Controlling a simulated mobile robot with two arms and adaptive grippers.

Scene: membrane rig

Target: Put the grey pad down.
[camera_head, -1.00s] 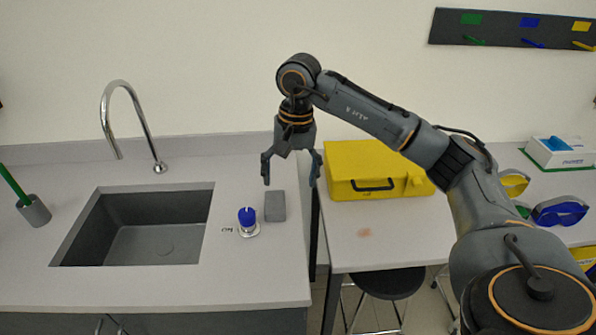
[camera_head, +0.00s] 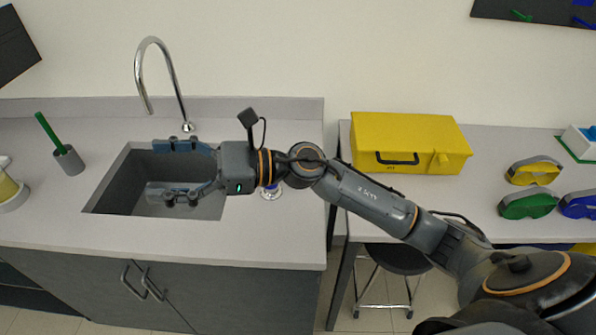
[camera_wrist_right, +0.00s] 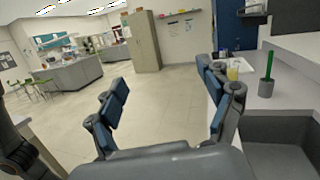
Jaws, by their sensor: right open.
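The grey pad cannot be made out in either view now; my right arm covers the part of the counter beside the blue-topped fitting (camera_head: 271,192). My right gripper (camera_head: 166,172) lies level over the sink (camera_head: 103,208), its fingers pointing left. The fingers are wide apart with nothing between them. In the right wrist view the same gripper (camera_wrist_right: 165,105) is open and empty, with the room's floor beyond it. My left gripper is in neither view.
A faucet (camera_head: 160,75) rises behind the sink. A grey holder with a green-handled brush (camera_head: 69,160) stands left of it. A yellow case (camera_head: 410,140) and goggles (camera_head: 534,171) are on the right table. A stool (camera_head: 395,262) stands below.

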